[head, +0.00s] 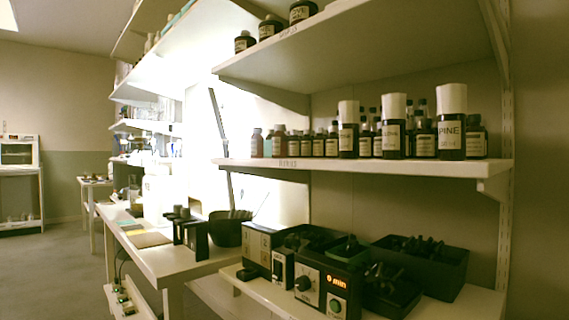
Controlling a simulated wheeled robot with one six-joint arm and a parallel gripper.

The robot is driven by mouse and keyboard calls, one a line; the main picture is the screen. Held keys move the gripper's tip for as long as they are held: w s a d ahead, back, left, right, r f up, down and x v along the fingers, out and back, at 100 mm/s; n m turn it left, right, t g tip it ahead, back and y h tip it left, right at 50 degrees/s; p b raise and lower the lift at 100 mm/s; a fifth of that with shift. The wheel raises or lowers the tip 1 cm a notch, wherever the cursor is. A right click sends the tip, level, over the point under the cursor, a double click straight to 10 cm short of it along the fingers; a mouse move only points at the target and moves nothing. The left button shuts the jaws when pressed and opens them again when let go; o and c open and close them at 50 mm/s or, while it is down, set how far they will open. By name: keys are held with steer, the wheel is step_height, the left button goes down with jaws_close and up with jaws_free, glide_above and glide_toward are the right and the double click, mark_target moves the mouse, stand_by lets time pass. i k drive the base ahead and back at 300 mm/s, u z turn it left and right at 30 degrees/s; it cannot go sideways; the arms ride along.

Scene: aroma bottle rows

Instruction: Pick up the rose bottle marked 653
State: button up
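Rows of bottles stand upright on the middle shelf (370,167) at the right. Most are dark with pale labels. Three taller ones with white caps stand in front: one on the left (348,135), one in the middle (393,130), and one on the right labelled PINE (451,130). Smaller bottles run to the left end, where a reddish-brown one (257,143) stands. I cannot read the number 653 or the word rose on any bottle, so I cannot tell which is the rose bottle. Bottles behind are partly hidden. My gripper is not in view.
An upper shelf (380,60) holds dark bottles (270,27) at its left end. The lower shelf (440,305) carries a device with a lit display (329,283) and black bins (425,265). A white bench (175,265) stands left of it. Floor (50,270) at far left is clear.

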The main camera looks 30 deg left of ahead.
mark_target(257, 141)
steer(key=u, duration=0.05)
steer(key=k, duration=0.3)
steer(key=u, duration=2.2)
steer(key=k, duration=0.7)
steer(key=z, duration=0.85)
steer(key=i, duration=1.25)
steer(key=u, duration=0.9)
steer(key=i, duration=0.6)
steer(key=u, duration=0.05)
